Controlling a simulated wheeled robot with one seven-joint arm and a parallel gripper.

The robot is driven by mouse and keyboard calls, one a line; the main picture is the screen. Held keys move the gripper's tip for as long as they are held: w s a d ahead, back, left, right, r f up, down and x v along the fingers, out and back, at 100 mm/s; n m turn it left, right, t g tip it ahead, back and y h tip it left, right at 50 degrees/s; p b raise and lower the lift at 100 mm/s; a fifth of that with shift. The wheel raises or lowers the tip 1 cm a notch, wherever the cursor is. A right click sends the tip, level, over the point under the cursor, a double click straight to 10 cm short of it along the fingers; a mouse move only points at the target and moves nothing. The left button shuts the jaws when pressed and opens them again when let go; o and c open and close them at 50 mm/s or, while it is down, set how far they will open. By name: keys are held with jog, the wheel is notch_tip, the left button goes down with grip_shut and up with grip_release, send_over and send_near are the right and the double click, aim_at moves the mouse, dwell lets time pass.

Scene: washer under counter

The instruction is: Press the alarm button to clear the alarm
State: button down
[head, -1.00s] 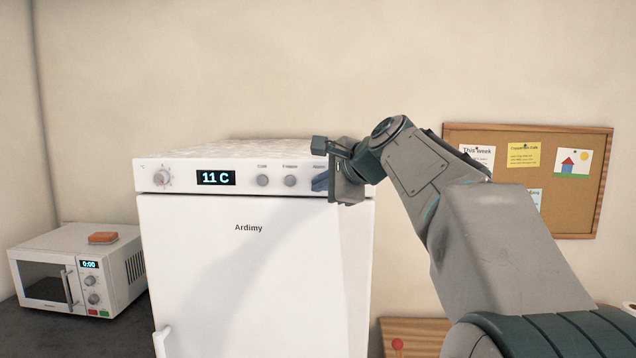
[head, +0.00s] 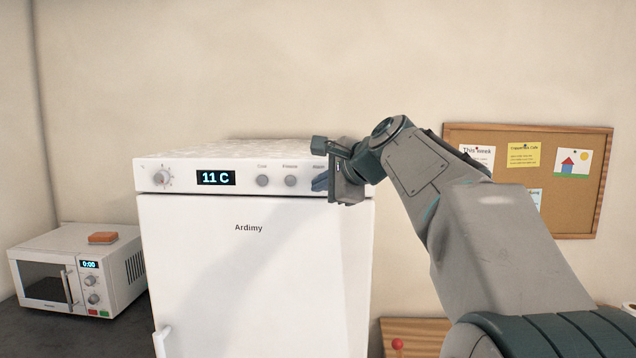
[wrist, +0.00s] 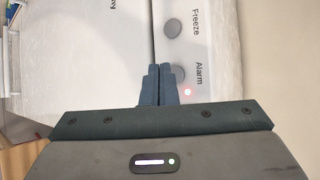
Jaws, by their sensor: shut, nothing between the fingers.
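The white fridge (head: 250,270) has a control panel along its top with a dial (head: 162,178), a display (head: 216,178) reading 11 C, and round grey buttons. The Freeze button (head: 290,181) also shows in the wrist view (wrist: 173,52). The Alarm label (wrist: 199,73) is in the wrist view, with a small pinkish-red light (wrist: 187,92) beside it.
A white microwave (head: 82,270) with an orange sponge (head: 103,238) on top stands on the dark counter at left. A corkboard (head: 560,220) with notes hangs on the wall at right. A wooden surface with a red ball-topped object (head: 397,344) is low at right.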

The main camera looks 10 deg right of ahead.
jog(key=shift+w+d, duration=0.1)
jog(key=shift+w, duration=0.3)
jog(key=shift+w+d+p, duration=0.15)
jog(key=shift+w+p, duration=0.15)
jog(key=shift+p, duration=0.15)
dwell(0.6)
jog(key=shift+s, duration=0.15)
jog(key=shift+s+a+b, duration=0.25)
jog(key=shift+s+b, duration=0.05)
jog(key=shift+s, duration=0.3)
jog(key=s, duration=0.1)
jog(key=s+a+b, duration=0.1)
jog(key=s, duration=0.2)
jog(key=shift+s+a+b, duration=0.3)
jog(key=shift+s+b, duration=0.05)
dwell(0.5)
